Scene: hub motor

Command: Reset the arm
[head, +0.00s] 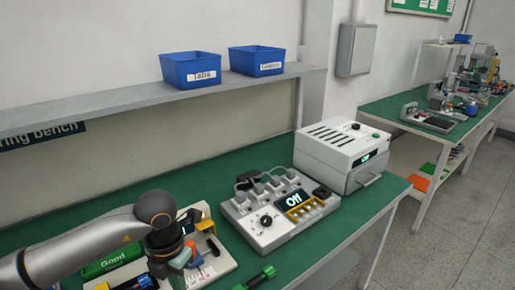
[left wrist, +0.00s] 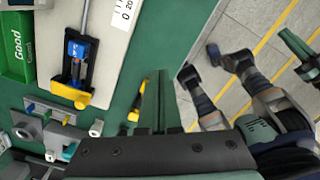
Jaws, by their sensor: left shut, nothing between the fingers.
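My left arm comes in from the left in the head view and bends down over the front of the green bench (head: 100,188). Its gripper is mostly hidden there behind the wrist. In the left wrist view my left gripper (left wrist: 157,88) shows its green fingers closed together, with nothing between them. It is over the green bench top, beside a yellow and black tool (left wrist: 138,98). At the upper right of that view is a dark part with a green finger-like end, probably my right gripper (left wrist: 300,48); its opening is unclear.
A control box reading "Off" (head: 262,222) and a white machine (head: 335,150) stand on the bench. A light board (left wrist: 112,28) carries a blue and black fixture (left wrist: 77,62). A green "Good" box (left wrist: 17,45) lies beside it. Blue bins (head: 190,70) sit on the shelf.

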